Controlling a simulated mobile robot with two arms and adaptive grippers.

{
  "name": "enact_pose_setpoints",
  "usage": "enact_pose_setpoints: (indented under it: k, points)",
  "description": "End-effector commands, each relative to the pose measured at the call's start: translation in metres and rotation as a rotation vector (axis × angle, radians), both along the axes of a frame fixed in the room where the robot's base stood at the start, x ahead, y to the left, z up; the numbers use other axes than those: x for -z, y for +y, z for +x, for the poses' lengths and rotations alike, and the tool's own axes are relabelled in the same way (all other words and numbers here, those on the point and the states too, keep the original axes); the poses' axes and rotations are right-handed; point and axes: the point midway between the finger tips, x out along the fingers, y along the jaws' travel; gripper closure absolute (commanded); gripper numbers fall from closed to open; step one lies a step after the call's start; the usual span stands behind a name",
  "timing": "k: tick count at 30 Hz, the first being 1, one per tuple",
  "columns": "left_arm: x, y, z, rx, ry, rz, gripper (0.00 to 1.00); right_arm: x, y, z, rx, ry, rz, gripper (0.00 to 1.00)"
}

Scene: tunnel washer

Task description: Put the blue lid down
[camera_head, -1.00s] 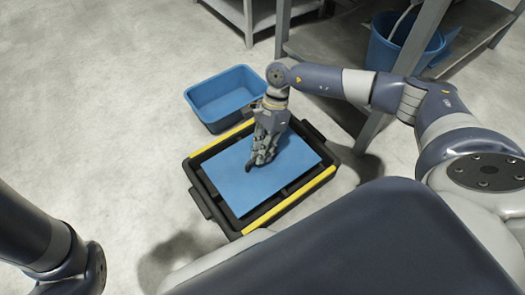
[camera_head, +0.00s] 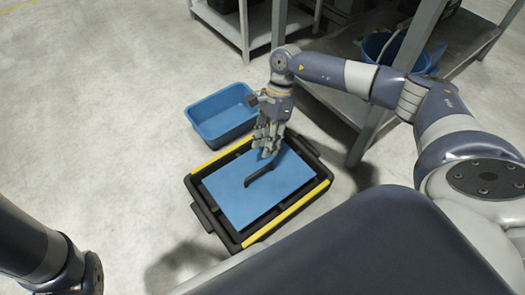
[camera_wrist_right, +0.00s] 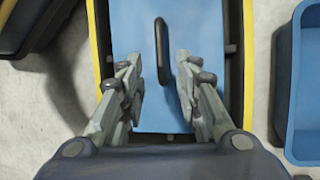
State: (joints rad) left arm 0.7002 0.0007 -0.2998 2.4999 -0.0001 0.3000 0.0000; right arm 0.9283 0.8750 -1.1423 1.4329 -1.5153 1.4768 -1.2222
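The blue lid (camera_head: 240,205) is a flat panel with a black handle (camera_head: 264,173) on top. It lies within the black crate with yellow edges (camera_head: 203,218), which is on the floor. My right gripper (camera_head: 266,152) is above the lid, near the far end of the handle.
An open blue bin (camera_head: 222,115) stands on the floor just behind the crate. A grey metal table (camera_head: 335,92) is at the upper right, with a blue bucket (camera_head: 380,48) on its lower shelf. The floor left of the crate is clear.

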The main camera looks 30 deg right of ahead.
Motion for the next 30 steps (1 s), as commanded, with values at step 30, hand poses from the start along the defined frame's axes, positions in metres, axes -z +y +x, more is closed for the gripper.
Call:
enact_pose_setpoints:
  k: [30]
  points:
    - [-0.014,0.0,0.0,0.0,0.0,0.0,0.6,-0.226,0.271,-0.03,0.088,0.102,0.783,0.69]
